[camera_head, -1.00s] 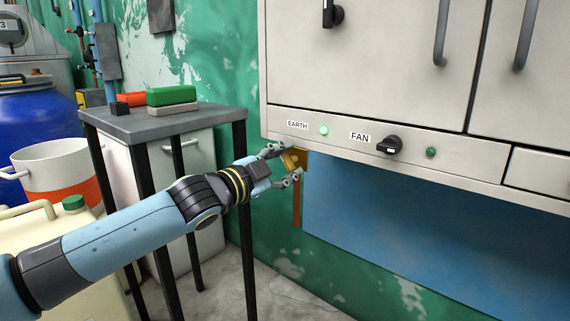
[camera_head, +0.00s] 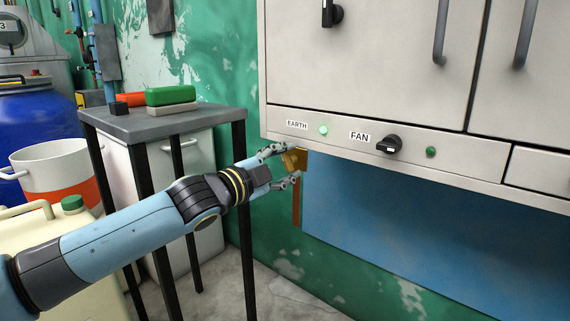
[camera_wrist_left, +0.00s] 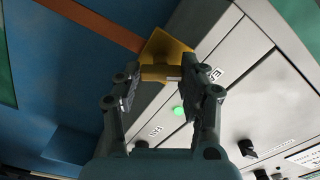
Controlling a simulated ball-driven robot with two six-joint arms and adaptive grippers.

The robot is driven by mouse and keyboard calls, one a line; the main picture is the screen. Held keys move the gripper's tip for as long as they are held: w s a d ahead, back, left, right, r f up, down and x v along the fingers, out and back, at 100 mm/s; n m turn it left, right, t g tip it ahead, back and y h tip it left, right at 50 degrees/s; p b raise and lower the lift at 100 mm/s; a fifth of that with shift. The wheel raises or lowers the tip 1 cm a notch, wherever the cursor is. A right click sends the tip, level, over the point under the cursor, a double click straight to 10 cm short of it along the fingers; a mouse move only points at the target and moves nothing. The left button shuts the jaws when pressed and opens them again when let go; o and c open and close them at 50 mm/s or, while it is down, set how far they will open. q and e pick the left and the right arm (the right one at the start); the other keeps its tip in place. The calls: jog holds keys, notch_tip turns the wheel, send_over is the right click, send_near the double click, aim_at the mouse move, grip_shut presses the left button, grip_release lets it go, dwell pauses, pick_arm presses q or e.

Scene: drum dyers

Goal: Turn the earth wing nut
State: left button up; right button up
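The brass earth wing nut (camera_head: 295,160) is under the lower left corner of the grey cabinet, below the EARTH label. In the left wrist view the brass nut (camera_wrist_left: 157,73) sits in front of a yellow brass plate (camera_wrist_left: 168,46). My left gripper (camera_head: 293,162) is at the nut, one finger above and one below it. In the left wrist view my left gripper (camera_wrist_left: 160,70) has its fingers spread, with the nut between the tips. I see no firm grip, and finger contact is unclear. My right gripper is not in view.
The grey cabinet (camera_head: 365,65) overhangs closely above my gripper, with a lit green lamp (camera_head: 323,131) and the FAN knob (camera_head: 389,146). A small dark table (camera_head: 160,123) stands left of my gripper, above my forearm. A copper-coloured strip (camera_head: 297,205) runs down below the nut.

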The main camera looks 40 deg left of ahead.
pick_arm(q)
jog(key=o, duration=0.4)
jog(key=shift+c, duration=0.2)
jog(key=shift+s, duration=0.1)
jog(key=s, duration=1.1)
jog(key=shift+s+a, duration=0.4)
jog(key=shift+a, duration=0.05)
jog(key=shift+f, duration=0.1)
